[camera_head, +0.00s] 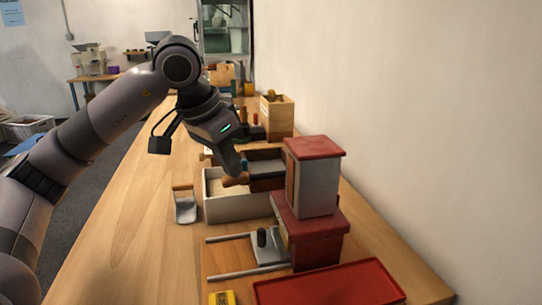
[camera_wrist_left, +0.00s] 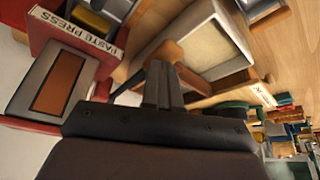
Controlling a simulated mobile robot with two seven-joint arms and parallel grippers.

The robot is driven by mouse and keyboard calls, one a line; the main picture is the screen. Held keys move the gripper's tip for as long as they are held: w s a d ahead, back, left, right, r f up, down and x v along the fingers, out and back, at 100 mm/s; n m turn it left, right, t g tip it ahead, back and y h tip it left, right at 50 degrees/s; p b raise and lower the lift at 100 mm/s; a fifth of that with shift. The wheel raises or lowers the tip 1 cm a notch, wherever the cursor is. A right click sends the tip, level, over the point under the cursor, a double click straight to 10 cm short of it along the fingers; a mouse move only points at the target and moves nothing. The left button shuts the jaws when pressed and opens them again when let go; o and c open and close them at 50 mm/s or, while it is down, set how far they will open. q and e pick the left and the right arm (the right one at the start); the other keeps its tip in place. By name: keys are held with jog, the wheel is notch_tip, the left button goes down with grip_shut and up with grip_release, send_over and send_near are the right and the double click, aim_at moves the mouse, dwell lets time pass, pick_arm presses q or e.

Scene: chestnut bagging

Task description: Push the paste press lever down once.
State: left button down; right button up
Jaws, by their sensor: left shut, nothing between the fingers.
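The paste press (camera_head: 315,190) is a red and grey block standing right of centre on the table. Its "PASTE PRESS" label shows at the upper left of the left wrist view (camera_wrist_left: 84,38). A brown wooden grip (camera_head: 236,181), which looks like the end of the lever, sticks out left of the press. My left gripper (camera_head: 238,171) is shut and empty, pointing down, with its tips at or just above this grip. I cannot tell whether they touch. The shut fingers also show in the left wrist view (camera_wrist_left: 163,82). My right gripper is not in view.
A pale open box (camera_head: 228,212) stands below the gripper, with a metal scoop (camera_head: 185,208) to its left. A red tray (camera_head: 335,286) and a yellow item (camera_head: 222,297) lie at the front. A wooden box (camera_head: 277,116) stands behind. The left table area is clear.

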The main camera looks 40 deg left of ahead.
pick_arm(q)
jog(key=shift+s+a+f+b, duration=0.15)
jog(key=shift+f+b, duration=0.75)
jog(key=shift+f, duration=0.25)
